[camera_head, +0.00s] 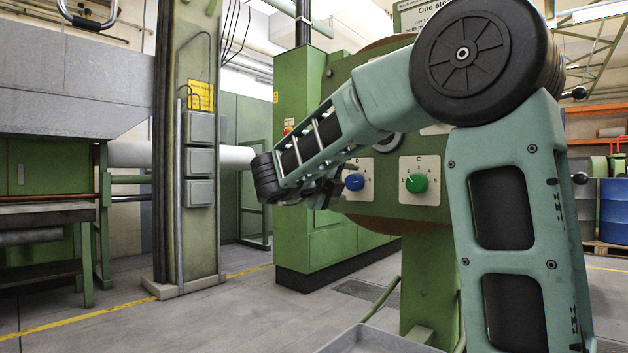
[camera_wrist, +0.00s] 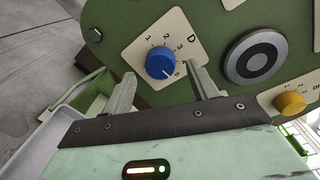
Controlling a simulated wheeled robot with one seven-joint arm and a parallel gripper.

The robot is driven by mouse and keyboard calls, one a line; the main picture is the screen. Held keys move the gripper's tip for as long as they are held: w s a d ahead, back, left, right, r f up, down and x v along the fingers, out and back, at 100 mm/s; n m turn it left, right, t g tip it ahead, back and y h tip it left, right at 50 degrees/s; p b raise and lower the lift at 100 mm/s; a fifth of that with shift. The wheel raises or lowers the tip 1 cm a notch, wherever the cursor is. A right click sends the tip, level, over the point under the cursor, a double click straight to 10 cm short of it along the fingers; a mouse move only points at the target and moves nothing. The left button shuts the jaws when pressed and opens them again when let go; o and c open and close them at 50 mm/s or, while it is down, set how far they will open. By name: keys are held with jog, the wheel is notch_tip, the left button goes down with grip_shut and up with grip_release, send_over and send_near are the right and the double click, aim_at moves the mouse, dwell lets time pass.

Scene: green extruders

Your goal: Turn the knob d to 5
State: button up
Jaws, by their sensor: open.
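Knob d is the blue knob (camera_wrist: 161,62) on a cream plate (camera_wrist: 135,50) marked D with a number scale, in the wrist view. A small pale mark shows at the knob's lower edge, near the scale's high end; its exact reading is too small to tell. The blue knob also shows in the head view (camera_head: 355,183), on the green panel. My gripper (camera_wrist: 161,71) is open and empty, with one finger to each side of the knob in the picture. The fingers seem short of gripping it; the exact gap cannot be told. In the head view my gripper (camera_head: 328,191) is just left of the knob.
A green knob (camera_head: 416,183) on plate C sits right of the blue one. The wrist view shows a grey round button (camera_wrist: 252,58) and a yellow knob (camera_wrist: 290,103) to the right. A green cabinet (camera_head: 300,140) stands behind; a grey tray (camera_head: 370,342) is below.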

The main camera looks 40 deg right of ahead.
jog(key=s+a+p, duration=0.1)
jog(key=a, duration=1.4)
jog(key=shift+s+r, duration=0.3)
jog(key=shift+r, duration=0.05)
jog(key=shift+d, duration=0.1)
